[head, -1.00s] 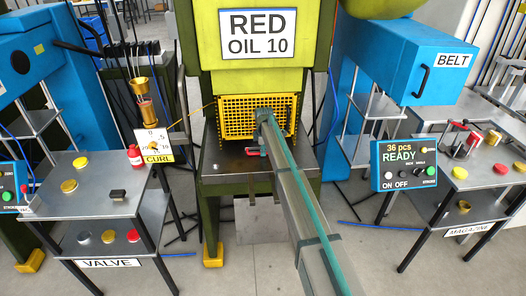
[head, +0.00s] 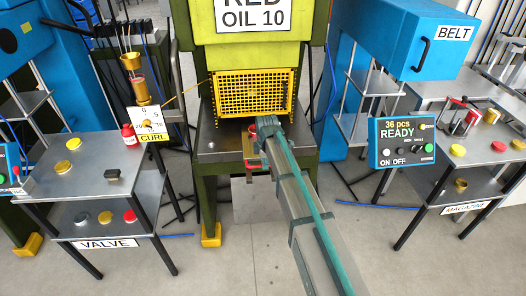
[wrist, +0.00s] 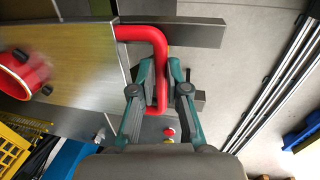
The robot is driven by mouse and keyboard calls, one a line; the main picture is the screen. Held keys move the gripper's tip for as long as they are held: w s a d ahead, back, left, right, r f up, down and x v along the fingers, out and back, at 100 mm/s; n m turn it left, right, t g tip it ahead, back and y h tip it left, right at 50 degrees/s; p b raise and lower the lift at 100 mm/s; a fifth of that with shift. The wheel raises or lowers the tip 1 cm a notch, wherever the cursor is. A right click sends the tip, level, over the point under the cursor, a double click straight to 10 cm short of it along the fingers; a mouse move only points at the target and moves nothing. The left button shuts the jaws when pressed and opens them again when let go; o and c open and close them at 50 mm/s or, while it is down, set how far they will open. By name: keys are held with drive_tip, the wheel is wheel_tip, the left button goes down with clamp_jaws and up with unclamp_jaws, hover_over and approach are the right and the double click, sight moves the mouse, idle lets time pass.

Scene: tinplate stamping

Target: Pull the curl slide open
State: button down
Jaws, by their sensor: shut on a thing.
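The curl slide shows in the wrist view as a flat brass-toned plate (wrist: 80,50) with a red bent handle (wrist: 153,35) at its edge. My gripper (wrist: 160,68) is shut on the handle, one teal finger on each side. In the head view my gripper (head: 268,128) is at the front of the press, partly hiding the slide. A brass-coloured strip (head: 247,146) shows beside it, reaching to the press table's front edge.
A yellow mesh guard (head: 253,94) is above the press table. A red ring-shaped part (wrist: 22,75) is at the left of the wrist view. A VALVE table (head: 88,207) stands left; a READY control box (head: 401,142) stands right. The floor before the press is clear.

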drive_tip(key=s+d, duration=0.2)
drive_tip(key=s, duration=1)
drive_tip(key=shift+s, duration=0.25)
drive_tip(key=c, duration=1.2)
unclamp_jaws()
drive_tip(key=shift+d, duration=0.1)
drive_tip(key=shift+r, duration=0.15)
drive_tip(key=r, duration=0.4)
drive_tip(key=s+r, duration=0.1)
drive_tip(key=r, duration=0.2)
drive_tip(key=s+r, duration=0.1)
drive_tip(key=r, duration=0.3)
drive_tip(key=shift+d+r, duration=0.2)
drive_tip(key=shift+r, duration=0.1)
